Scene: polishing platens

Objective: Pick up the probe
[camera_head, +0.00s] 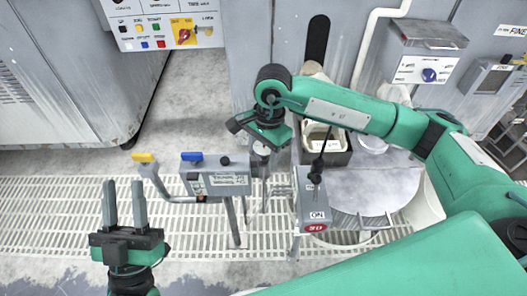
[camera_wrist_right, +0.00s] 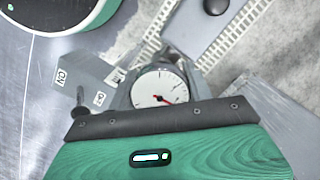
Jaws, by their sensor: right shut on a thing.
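The probe shows in the right wrist view as a round white dial (camera_wrist_right: 158,90) with a red needle, just beyond the dark edge of my right gripper (camera_wrist_right: 160,112). In the head view my right gripper (camera_head: 262,152) points down beside the blue-knobbed box, left of the switch box. It is shut on the probe, whose thin grey lower part hangs below it; the fingertips are mostly hidden by the wrist. My left gripper (camera_head: 125,215) is at the lower left, pointing up, with its two fingers apart and nothing between them.
A box with a blue knob (camera_head: 192,157) and a yellow-handled valve (camera_head: 143,157) stand left of my right gripper. A grey switch box (camera_head: 312,200) marked ON stands to its right, before a round platen (camera_head: 375,190). A cream container (camera_head: 325,138) lies behind. White floor grating (camera_head: 60,210) is clear at left.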

